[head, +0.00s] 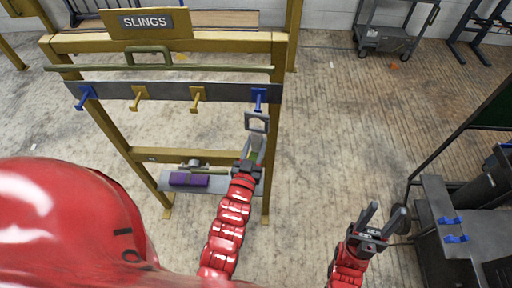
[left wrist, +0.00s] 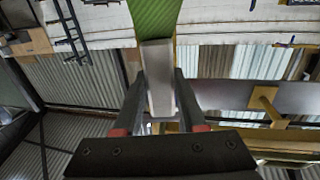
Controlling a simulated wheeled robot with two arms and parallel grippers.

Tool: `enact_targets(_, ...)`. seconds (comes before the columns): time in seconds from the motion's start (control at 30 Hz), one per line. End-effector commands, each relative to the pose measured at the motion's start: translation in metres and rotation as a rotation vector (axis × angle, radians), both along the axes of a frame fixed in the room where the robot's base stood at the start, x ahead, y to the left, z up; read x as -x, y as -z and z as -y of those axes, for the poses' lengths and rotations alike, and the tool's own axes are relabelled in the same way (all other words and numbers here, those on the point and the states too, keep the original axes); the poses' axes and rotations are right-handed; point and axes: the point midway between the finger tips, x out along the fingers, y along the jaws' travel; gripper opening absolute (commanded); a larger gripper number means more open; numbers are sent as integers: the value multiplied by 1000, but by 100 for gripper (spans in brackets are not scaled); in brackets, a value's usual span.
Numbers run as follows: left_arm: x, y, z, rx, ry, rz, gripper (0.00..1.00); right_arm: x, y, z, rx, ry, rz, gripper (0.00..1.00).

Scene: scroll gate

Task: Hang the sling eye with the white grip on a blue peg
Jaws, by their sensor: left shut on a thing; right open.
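My left gripper (head: 253,152) is shut on the sling's pale grip (left wrist: 158,80), which lies between its fingers in the left wrist view. Green webbing (left wrist: 155,18) runs from the grip there. In the head view a grey open frame, apparently the sling eye (head: 256,122), stands beyond the fingers, just below the right blue peg (head: 259,98). It looks apart from the peg, but the depth between them is hard to tell. Another blue peg (head: 83,97) is at the rail's left end. My right gripper (head: 380,222) is open and empty at lower right.
Two yellow pegs (head: 138,97) (head: 197,98) sit between the blue ones on the dark rail (head: 168,91). An olive bar with a handle (head: 150,55) lies above. A purple item (head: 188,180) rests on the low shelf. A grey cart (head: 450,215) stands at right.

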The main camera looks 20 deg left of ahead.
Motion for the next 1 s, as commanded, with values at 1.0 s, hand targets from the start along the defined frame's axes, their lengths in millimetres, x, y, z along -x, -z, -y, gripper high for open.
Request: enact_targets(1.0,-54,-1,-15,-1,0,4,0,0,-7,0,0,0,0,50)
